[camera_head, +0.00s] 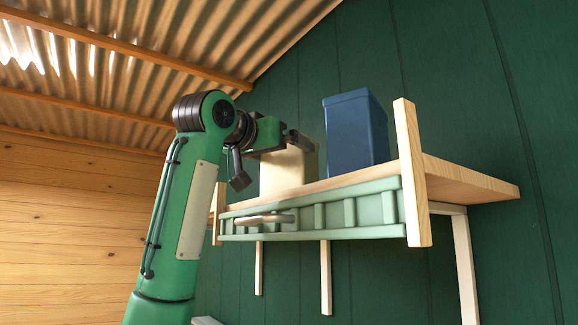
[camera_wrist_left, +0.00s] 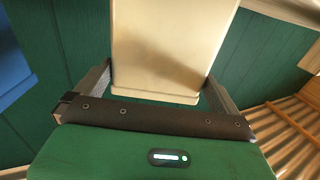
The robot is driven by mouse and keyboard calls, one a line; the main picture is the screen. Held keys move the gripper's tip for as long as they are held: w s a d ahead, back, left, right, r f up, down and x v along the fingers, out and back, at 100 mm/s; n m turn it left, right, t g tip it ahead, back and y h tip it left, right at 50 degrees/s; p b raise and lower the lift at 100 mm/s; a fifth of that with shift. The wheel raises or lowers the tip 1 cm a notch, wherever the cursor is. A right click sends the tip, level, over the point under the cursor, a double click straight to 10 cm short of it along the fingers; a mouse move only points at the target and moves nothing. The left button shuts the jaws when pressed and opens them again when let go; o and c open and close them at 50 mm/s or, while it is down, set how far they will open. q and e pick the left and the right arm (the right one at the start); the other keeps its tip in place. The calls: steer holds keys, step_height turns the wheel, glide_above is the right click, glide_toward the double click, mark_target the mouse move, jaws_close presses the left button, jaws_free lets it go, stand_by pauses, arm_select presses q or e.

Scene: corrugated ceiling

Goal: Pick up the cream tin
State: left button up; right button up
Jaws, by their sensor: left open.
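The cream tin (camera_head: 284,172) stands upright on the shelf, left of the blue tin. In the left wrist view the cream tin (camera_wrist_left: 170,45) fills the top middle, its near end edged by a rim. My left gripper (camera_head: 283,143) is at the tin's upper part, partly hiding it. In the left wrist view the left gripper (camera_wrist_left: 160,82) is open, with one finger on each side of the tin. I cannot tell whether either finger touches it. My right gripper is not in view.
A tall blue tin (camera_head: 355,133) stands right of the cream tin; it also shows at the left wrist view's left edge (camera_wrist_left: 12,55). The wooden shelf (camera_head: 470,183) has a pale green front rail (camera_head: 330,212) and wooden end posts. Bare shelf lies at the right.

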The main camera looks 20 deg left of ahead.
arm_select(q)
steer(key=p+x, duration=0.1)
steer(key=x, duration=0.2)
steer(key=shift+w+d+r+p, duration=0.1)
steer(key=shift+w+r+p, duration=0.1)
steer(key=shift+p, duration=0.2)
steer(key=shift+w+d+f, duration=0.1)
steer(key=shift+w+f, duration=0.05)
steer(key=shift+w, duration=0.15)
steer(key=shift+s, duration=0.1)
steer(key=shift+c, duration=0.2)
steer(key=c, duration=1.4)
steer(key=shift+s, duration=0.1)
steer(key=shift+c, duration=1)
